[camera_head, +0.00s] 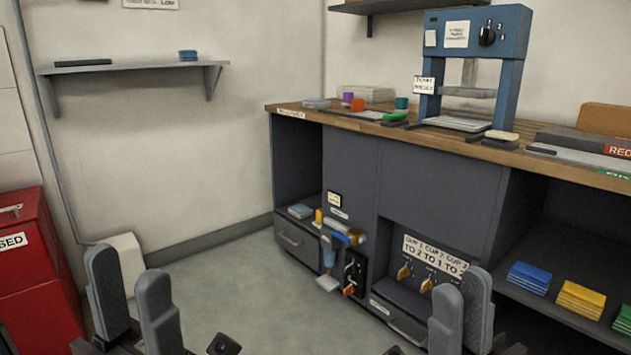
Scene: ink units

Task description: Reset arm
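My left gripper (133,298) is at the bottom left, its two grey fingers upright and apart with nothing between them. My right gripper (461,312) is at the bottom right in front of the dark cabinet (350,165). Its two fingers overlap in this view, and I see no object held there. Both grippers stand well in front of the wooden worktop (345,120) and touch nothing that I can see. My wrists are mostly cut off by the lower edge.
A blue press (513,65) stands on the worktop among small coloured blocks. Blue, yellow and green stacks lie on the lower shelf, right. A small dispenser-like unit (346,250) sticks out of the cabinet front. A red cabinet (38,265) stands left. Grey floor (235,280) is clear between.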

